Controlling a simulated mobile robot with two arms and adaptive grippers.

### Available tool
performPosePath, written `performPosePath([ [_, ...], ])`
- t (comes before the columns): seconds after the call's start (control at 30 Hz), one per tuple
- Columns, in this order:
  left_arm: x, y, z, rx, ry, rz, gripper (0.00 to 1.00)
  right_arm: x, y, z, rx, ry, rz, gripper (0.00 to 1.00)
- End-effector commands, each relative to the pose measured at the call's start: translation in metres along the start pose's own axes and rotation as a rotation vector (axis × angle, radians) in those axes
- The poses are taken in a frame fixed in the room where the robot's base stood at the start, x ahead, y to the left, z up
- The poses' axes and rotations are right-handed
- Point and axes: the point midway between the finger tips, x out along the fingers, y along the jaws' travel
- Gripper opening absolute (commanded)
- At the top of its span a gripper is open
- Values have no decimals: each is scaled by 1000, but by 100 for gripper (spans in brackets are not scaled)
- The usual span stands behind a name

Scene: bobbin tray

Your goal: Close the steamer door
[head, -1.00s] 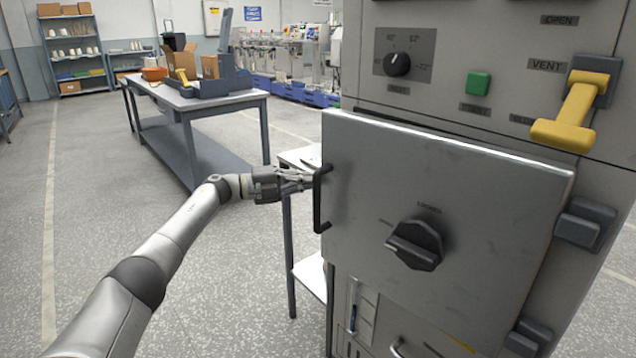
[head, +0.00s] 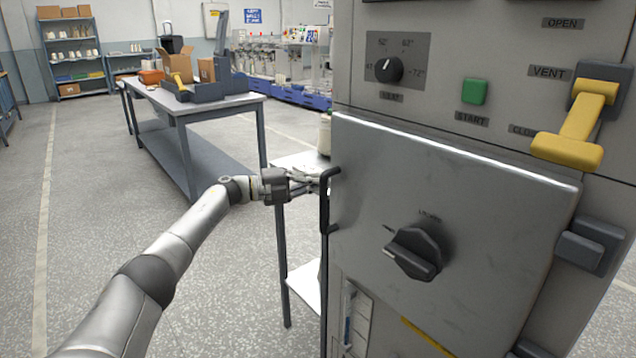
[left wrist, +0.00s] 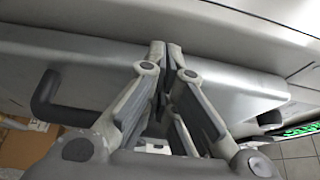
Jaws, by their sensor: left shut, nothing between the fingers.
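My right gripper is out of view.
A yellow lever (head: 580,125), a green button (head: 474,92) and a dial (head: 389,69) sit above the door. A small white side table (head: 300,163) stands behind my gripper. A workbench (head: 200,105) with boxes is farther back. The floor at left is clear.

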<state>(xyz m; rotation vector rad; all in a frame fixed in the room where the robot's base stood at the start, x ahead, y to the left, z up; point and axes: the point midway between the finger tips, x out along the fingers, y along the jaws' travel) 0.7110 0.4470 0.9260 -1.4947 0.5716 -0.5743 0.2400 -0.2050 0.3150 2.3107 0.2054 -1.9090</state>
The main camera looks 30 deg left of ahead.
Motion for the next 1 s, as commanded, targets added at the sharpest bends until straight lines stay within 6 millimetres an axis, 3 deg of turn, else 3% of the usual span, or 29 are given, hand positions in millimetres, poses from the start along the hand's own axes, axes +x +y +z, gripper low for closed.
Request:
performPosePath([
  [0.17,-23,1,1,0,-4,3,0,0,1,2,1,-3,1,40],
  [0.4,-75,2,1,0,-4,6,0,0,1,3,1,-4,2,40],
  [0.6,-108,2,1,-1,-3,5,0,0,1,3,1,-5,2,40],
  [0.8,-120,2,0,-2,-2,3,0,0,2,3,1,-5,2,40],
  [1.0,-118,4,0,-6,-4,1,0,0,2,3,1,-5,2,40],
])
